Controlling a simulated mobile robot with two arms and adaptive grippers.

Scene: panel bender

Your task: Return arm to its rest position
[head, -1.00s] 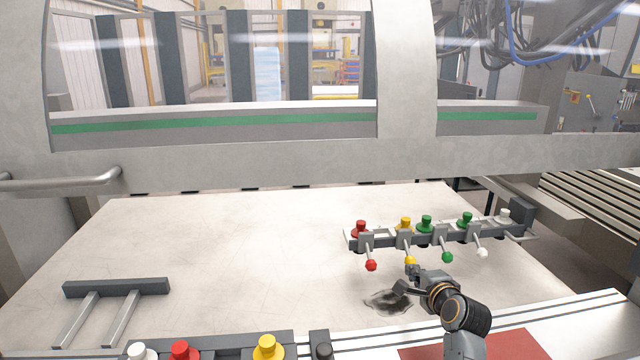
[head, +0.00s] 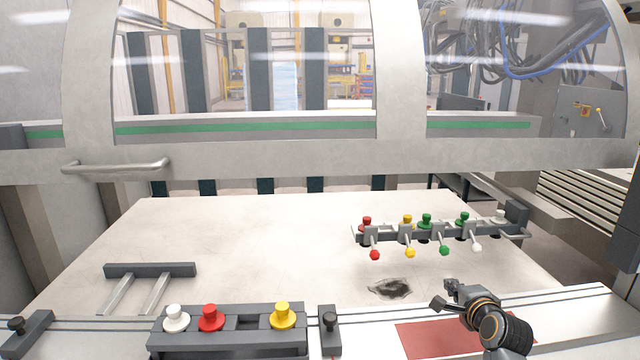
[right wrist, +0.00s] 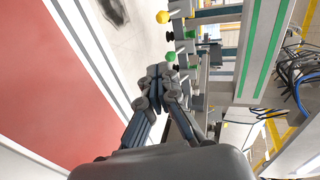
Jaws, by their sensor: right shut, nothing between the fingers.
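My right gripper (head: 446,294) is shut and empty over the front of the table (head: 240,225), just in front of the dark patch on it. It also shows in the right wrist view (right wrist: 158,72) with its fingers together. The rack (head: 435,236) with red, yellow, green and white knobs and levers stands behind it. A clear gap separates the gripper from the levers, including the yellow lever (head: 410,253). My left gripper is not in view.
A block with white, red and yellow knobs (head: 228,340) sits at the front edge. A red mat (head: 425,339) lies beside and below my right arm. A dark bracket (head: 150,270) is at the left. The middle of the table is clear. A handle (head: 116,167) crosses the frame at left.

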